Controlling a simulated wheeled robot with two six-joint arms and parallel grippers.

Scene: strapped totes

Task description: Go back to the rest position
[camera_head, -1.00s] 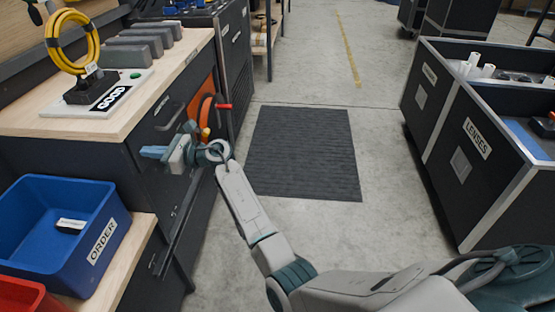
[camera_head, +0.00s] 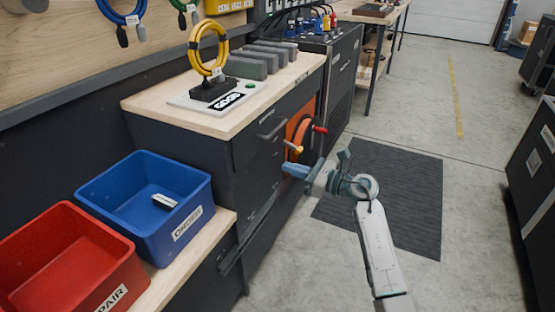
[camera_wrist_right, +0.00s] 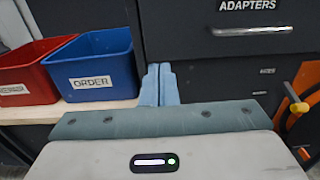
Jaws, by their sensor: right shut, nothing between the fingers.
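My right gripper (camera_head: 295,170) reaches toward the dark drawer cabinet (camera_head: 262,165) in the head view, its blue fingers closed together and empty. In the right wrist view the shut fingers (camera_wrist_right: 160,85) stand in front of the gap between the blue bin and the drawers. My left gripper is not in view.
A blue ORDER bin (camera_head: 195,192) holds a small white-and-black item (camera_head: 164,202). A red bin (camera_head: 120,270) stands beside it. A coiled yellow cable (camera_head: 208,48) stands on the bench above the drawers. A dark floor mat (camera_head: 410,200) and clear floor lie to the right.

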